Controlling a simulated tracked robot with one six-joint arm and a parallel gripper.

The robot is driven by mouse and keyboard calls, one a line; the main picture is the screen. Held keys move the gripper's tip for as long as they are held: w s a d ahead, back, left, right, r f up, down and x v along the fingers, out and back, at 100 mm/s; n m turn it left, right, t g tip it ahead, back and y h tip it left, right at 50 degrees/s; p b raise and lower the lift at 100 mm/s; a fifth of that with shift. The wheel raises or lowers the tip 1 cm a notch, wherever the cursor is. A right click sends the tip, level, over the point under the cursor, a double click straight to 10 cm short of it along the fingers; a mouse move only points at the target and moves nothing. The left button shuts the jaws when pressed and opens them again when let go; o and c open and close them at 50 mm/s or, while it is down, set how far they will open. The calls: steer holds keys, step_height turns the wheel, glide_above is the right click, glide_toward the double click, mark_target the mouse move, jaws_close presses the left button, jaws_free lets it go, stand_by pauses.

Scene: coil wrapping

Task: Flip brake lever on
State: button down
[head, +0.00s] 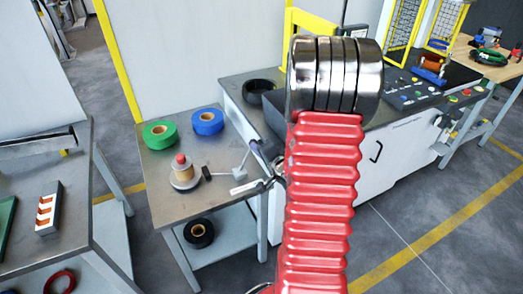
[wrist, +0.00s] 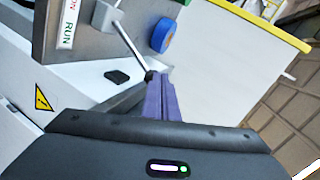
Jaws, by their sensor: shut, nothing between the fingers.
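The brake lever is a thin silver rod on a grey block, with a dark knob at its end; it stands on the small grey table. In the wrist view the lever (wrist: 130,42) slants from its base at upper left down to the knob, which is at my fingertips. The lever also shows in the head view (head: 245,160), beside a white label plate (head: 246,187). In the wrist view that label (wrist: 68,22) reads RUN. My gripper (wrist: 159,82) has purple fingers, shut and empty, right at the knob; I cannot tell if they touch. My red arm hides part of the gripper in the head view.
On the small table (head: 157,203) are a green tape roll (head: 160,133), a blue tape roll (head: 207,121) and a red-topped spool (head: 182,170). A black coil (head: 199,233) lies on the lower shelf. A white cabinet (head: 385,150) stands close to the right of the table.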

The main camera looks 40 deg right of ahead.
mark_target(247, 156)
steer(key=s+d+f+m+t, duration=0.3)
steer(key=s+f+m+t, duration=0.1)
steer(key=s+m, duration=0.4)
steer(key=shift+s+f, duration=0.15)
steer(key=shift+f, duration=0.35)
steer(key=w+d, duration=0.2)
steer(key=w, duration=0.7)
steer(key=shift+w+r, duration=0.15)
steer(key=shift+w, duration=0.25)
steer(key=shift+a, duration=0.1)
steer(key=shift+w, duration=0.1)
